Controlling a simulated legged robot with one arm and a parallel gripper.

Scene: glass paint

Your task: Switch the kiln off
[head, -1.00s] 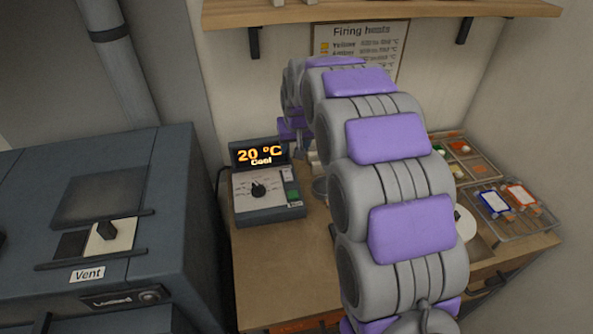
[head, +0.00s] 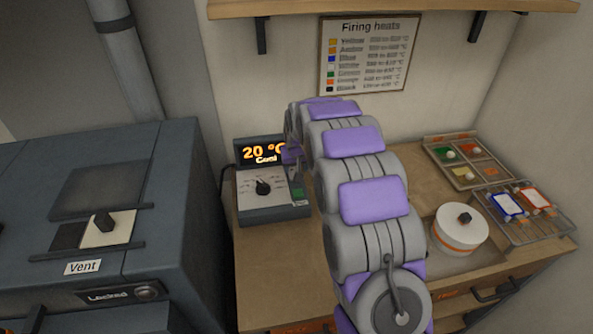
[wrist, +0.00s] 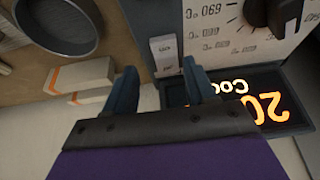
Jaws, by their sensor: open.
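The kiln's control box (head: 272,208) stands on the bench beside the kiln (head: 170,190). Its lit display (head: 262,150) reads 20 °C and Cool; part is covered by my arm. A black dial (head: 263,187) is on its sloped face, with a green piece (head: 298,192) at the right. In the wrist view the box appears upside down, with a dial (wrist: 275,12) at upper right and a pale switch piece (wrist: 164,50) with small lettering. My gripper (wrist: 160,85) is open and empty, its two blue fingers pointing toward that switch piece. In the head view my gripper (head: 294,165) is over the box's right side.
A white round pot (head: 460,235), a tray of colours (head: 466,160) and a rack (head: 525,225) stand on the right. A shelf (head: 380,8) hangs above.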

